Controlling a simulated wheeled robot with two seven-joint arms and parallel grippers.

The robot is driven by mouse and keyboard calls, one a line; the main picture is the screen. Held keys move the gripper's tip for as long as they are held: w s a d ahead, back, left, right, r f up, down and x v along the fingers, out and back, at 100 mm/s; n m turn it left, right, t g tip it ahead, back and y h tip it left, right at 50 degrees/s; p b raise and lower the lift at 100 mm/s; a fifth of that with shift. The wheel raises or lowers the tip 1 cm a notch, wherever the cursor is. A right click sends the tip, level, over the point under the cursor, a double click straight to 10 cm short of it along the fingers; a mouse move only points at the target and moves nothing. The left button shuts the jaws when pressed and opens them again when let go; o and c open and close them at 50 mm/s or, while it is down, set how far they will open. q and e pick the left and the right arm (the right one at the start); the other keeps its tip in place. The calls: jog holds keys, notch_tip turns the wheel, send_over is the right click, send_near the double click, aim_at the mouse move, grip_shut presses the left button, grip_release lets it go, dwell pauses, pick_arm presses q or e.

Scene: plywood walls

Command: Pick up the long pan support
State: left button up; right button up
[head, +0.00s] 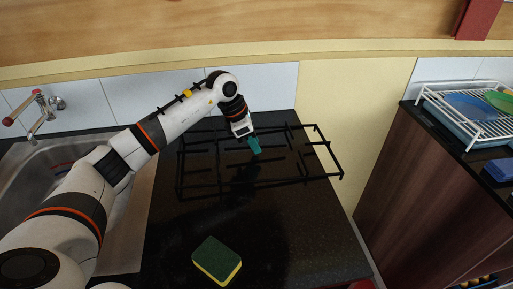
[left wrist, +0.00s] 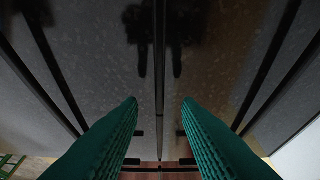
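The long pan support (head: 329,151), a black rack of thin bars, lies over the dark counter at the back, below the tiled wall. My left gripper (head: 255,147), with teal fingers, points down over its middle and covers a small part of it. In the left wrist view the two ribbed fingers (left wrist: 160,108) are apart, and a thin dark bar of the pan support (left wrist: 160,60) runs lengthwise between them. I see no contact between bar and fingers; how far the tips are above or around the bar is unclear. My right gripper is not in view.
A green and yellow sponge (head: 217,261) lies on the counter at the front. A sink (head: 120,235) with a tap (head: 42,112) is at the left. Across a gap on the right, a dark cabinet (head: 425,190) carries a white dish rack (head: 465,125). The front counter is mostly clear.

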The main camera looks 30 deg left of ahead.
pick_arm(q)
jog(key=shift+x, duration=1.2)
grip_shut()
jog(key=shift+w+r, duration=0.1)
jog(key=shift+w+r, duration=0.1)
dwell(0.4)
